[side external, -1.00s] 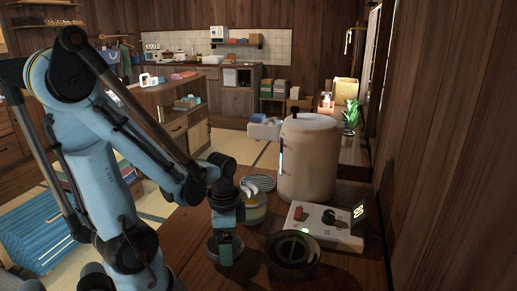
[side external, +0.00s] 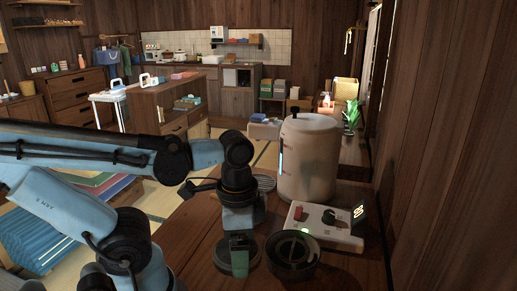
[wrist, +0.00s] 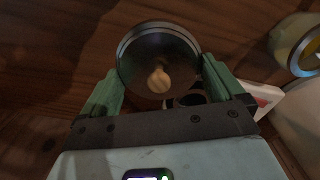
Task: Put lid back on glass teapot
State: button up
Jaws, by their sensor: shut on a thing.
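The round glass lid (wrist: 160,45) with a dark rim and a pale wooden knob lies between the two green fingers of my gripper (wrist: 160,82) in the wrist view. The fingers are shut on its sides. In the side view my gripper (side external: 239,256) points down in front of the lid (side external: 222,262), low over the wooden counter; I cannot tell whether the lid touches it. The glass teapot (wrist: 287,38), with something yellow inside, shows at the upper right of the wrist view, apart from the lid. My arm hides most of it in the side view.
A dark round bowl (side external: 292,255) stands close to the right of my gripper. Behind it are a control box (side external: 325,228) with a red switch and a tall cream canister (side external: 307,165). The counter's left front (side external: 195,225) is clear.

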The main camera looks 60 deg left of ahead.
jog(key=shift+d+r, duration=0.3)
jog(key=shift+d, duration=0.1)
jog(key=w+a+r+n, duration=0.1)
jog(key=w+a+n, duration=0.1)
jog(key=w+a, duration=0.35)
jog(key=w+a+r+n, duration=0.1)
jog(key=w+a+n, duration=0.15)
jog(key=a, duration=0.65)
jog(key=w+a+r+n, duration=0.1)
jog(key=w+a, duration=0.4)
jog(key=a, duration=0.3)
notch_tip(320, 180, down, 6)
jog(key=shift+d+f, duration=0.15)
jog(key=shift+w+f, duration=0.1)
jog(key=shift+f, duration=0.1)
dwell(1.1)
jog(key=o, duration=0.6)
jog(key=shift+o, duration=0.2)
notch_tip(320, 180, up, 7)
dwell(1.1)
